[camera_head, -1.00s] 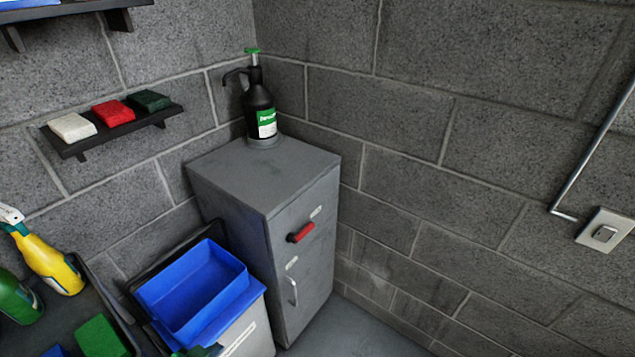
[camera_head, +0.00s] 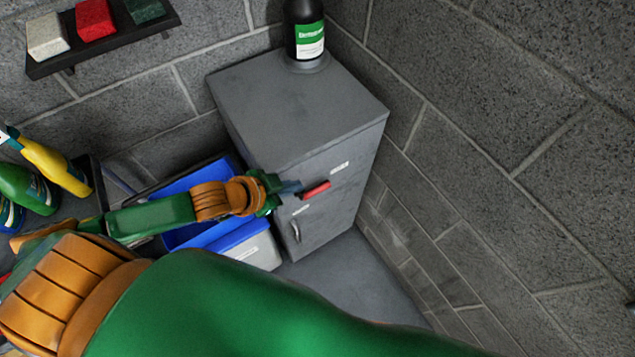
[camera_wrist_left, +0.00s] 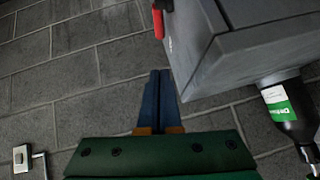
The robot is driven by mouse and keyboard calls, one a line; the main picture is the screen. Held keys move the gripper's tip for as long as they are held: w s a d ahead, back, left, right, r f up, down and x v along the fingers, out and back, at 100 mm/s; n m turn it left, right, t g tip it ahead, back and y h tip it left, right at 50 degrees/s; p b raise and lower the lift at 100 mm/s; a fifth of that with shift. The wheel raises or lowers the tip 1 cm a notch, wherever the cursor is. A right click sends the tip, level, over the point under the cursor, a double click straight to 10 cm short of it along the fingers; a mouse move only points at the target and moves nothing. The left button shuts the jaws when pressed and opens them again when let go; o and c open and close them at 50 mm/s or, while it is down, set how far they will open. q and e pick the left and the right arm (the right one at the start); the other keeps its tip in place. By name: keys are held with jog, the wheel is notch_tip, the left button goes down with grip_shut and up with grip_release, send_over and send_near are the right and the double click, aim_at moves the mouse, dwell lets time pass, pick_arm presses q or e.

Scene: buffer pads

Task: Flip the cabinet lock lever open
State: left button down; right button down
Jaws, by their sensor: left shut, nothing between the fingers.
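The grey cabinet (camera_head: 300,110) stands in the wall corner. Its red lock lever (camera_head: 316,190) is on the front face, lying roughly sideways and tilted up at its right end. My left gripper (camera_head: 298,187) is shut and empty, its blue fingers beside the left end of the lever; the head view does not show clearly whether they touch. My right gripper is not identifiable in view.
A blue bin (camera_head: 205,235) stands left of the cabinet, under my left arm. A black bottle (camera_head: 305,35) is on the cabinet top. A shelf (camera_head: 105,45) holds sponges. Spray bottles (camera_head: 55,165) stand at the left.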

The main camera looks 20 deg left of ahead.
pick_arm(q)
jog(key=b, duration=0.1)
send_near(324, 185)
jog(key=w+d, duration=0.3)
jog(key=shift+w+a+f, duration=0.15)
jog(key=shift+a+f, duration=0.1)
jog(key=shift+f, duration=0.75)
jog(key=shift+w+a+f, duration=0.1)
jog(key=shift+a+f, duration=0.1)
jog(key=shift+f, duration=0.8)
jog(key=shift+w+b, duration=0.1)
jog(key=shift+b, duration=0.25)
